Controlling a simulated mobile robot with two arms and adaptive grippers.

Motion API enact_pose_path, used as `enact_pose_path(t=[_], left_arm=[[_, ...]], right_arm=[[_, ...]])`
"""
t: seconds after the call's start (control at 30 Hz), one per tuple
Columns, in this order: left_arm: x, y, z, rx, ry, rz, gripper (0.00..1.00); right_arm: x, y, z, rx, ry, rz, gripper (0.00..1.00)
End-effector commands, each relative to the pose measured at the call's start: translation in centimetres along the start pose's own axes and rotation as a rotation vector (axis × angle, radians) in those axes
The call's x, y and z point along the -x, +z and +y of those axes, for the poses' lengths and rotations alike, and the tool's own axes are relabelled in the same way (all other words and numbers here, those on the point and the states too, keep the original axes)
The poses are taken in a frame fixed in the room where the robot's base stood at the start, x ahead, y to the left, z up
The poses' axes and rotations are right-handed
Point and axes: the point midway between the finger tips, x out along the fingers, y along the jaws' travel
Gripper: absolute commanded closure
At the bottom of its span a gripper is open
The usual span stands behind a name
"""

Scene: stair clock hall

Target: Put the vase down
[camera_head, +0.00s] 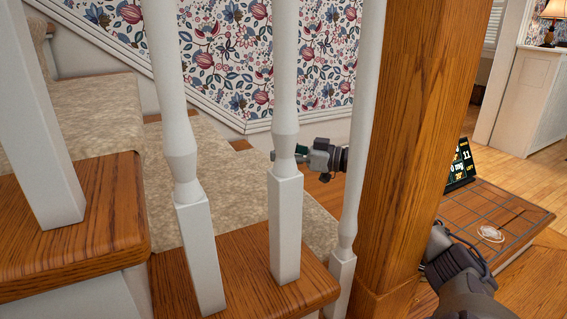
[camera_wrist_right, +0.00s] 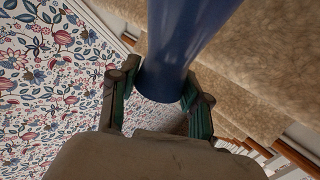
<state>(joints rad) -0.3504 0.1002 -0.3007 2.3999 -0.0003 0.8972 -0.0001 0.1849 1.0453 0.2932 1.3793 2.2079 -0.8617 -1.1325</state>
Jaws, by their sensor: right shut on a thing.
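The vase is a smooth dark blue, tube-like form (camera_wrist_right: 185,45) at the upper middle of the right wrist view, running out of the top edge. My right gripper (camera_wrist_right: 167,85) is shut on it, with a green-padded finger at each side. The vase's upper end is out of frame. In the head view my right gripper (camera_head: 300,155) shows behind the white balusters, over the stairs side. I cannot make out the vase there; a baluster covers part of the gripper. My left gripper is not in view.
White balusters (camera_head: 285,230) and a thick wooden post (camera_head: 420,120) stand in front of the carpeted stairs (camera_head: 95,110). At right is a low wooden surface with a grid (camera_head: 515,215) bearing a pale round mark, with a dark sign (camera_head: 461,165) at its back. Floor beyond is clear.

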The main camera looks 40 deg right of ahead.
Motion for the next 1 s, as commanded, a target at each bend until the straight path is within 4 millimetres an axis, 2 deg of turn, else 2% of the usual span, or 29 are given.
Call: enact_pose_path(t=[0.03,0.1,0.47,0.5,0.6,0.63,1.0], left_arm=[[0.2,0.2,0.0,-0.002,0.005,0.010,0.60],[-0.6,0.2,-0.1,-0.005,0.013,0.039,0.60],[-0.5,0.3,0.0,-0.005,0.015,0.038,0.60],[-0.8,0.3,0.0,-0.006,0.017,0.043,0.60],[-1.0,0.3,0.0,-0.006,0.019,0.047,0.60],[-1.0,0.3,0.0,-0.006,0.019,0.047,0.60],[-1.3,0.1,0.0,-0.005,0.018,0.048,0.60]], right_arm=[[0.0,1.3,0.0,-0.001,-0.001,-0.002,1.00],[0.0,1.8,0.0,0.000,0.000,0.001,1.00],[0.0,2.2,0.0,0.001,0.000,0.003,1.00],[0.0,2.1,0.0,0.001,-0.001,0.000,0.48],[0.0,2.1,0.0,0.001,-0.001,0.000,0.31],[0.0,2.1,0.0,0.001,-0.001,0.000,0.28],[0.1,1.7,0.0,0.001,0.000,-0.001,0.28]])
